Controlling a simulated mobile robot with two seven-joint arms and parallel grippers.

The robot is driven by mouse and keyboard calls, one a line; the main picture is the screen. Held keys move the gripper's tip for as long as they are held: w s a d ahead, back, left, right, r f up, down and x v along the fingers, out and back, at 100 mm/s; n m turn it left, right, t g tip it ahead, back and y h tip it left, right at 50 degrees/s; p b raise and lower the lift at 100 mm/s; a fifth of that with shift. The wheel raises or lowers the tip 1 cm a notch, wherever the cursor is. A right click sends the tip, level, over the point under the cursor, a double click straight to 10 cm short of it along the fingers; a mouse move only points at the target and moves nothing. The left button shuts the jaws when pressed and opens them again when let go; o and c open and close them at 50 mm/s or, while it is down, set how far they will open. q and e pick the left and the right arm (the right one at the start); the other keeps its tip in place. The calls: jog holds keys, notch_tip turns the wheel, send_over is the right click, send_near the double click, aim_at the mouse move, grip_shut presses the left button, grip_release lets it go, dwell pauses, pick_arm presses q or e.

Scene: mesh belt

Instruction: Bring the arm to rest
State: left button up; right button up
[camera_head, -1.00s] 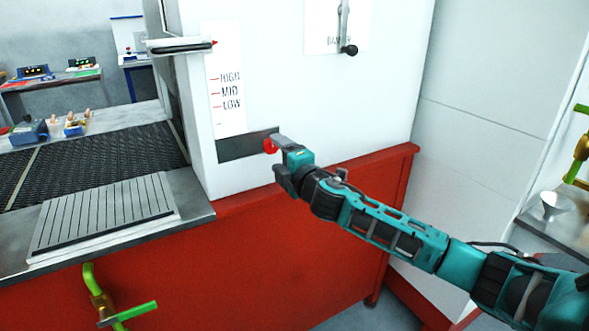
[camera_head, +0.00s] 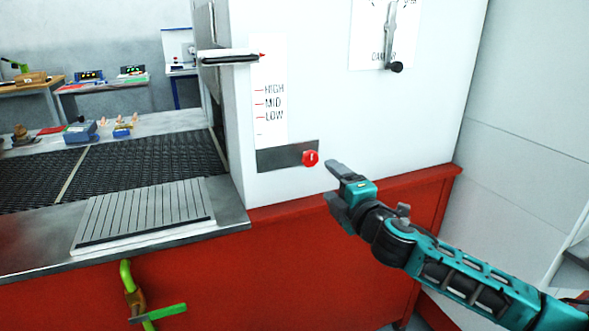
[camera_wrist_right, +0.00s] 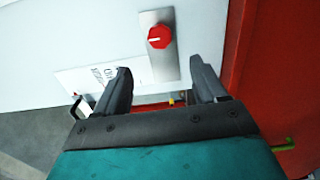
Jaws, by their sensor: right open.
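My right gripper (camera_head: 335,186) is open and empty, to the right of and a little below the red knob (camera_head: 310,158) on the white machine's front. A gap shows between the gripper and the knob. In the right wrist view the two fingers of my right gripper (camera_wrist_right: 162,82) are spread apart with nothing between them. The red knob (camera_wrist_right: 160,37) there lies beyond the fingertips, on a grey plate (camera_wrist_right: 155,62). My right arm reaches in from the lower right in the head view. My left gripper is not in view.
The white machine (camera_head: 350,110) has a HIGH, MID, LOW scale (camera_head: 270,85), a handle (camera_head: 228,56) and a damper lever (camera_head: 391,35). A red ledge (camera_head: 400,182) runs below. The mesh belt (camera_head: 140,160) and slatted plate (camera_head: 145,213) lie left.

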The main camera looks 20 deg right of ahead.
jog(key=s+a+f+m+g+y, duration=0.1)
jog(key=s+a+f+m+g, duration=0.2)
jog(key=f, duration=0.5)
jog(key=s+a+f+m+g+y, duration=0.1)
jog(key=s+a+f+m, duration=0.25)
jog(key=s+f, duration=0.4)
jog(key=s+a+f+m+g, duration=0.1)
jog(key=s+a+f+m, duration=0.2)
jog(key=s+f, duration=0.4)
jog(key=s+a+f+m+g, duration=0.2)
jog(key=s+a+f+m, duration=0.1)
jog(key=s+f+m, duration=0.3)
jog(key=shift+s+a+f, duration=0.15)
jog(key=shift+s+f, duration=0.2)
jog(key=shift+s, duration=0.45)
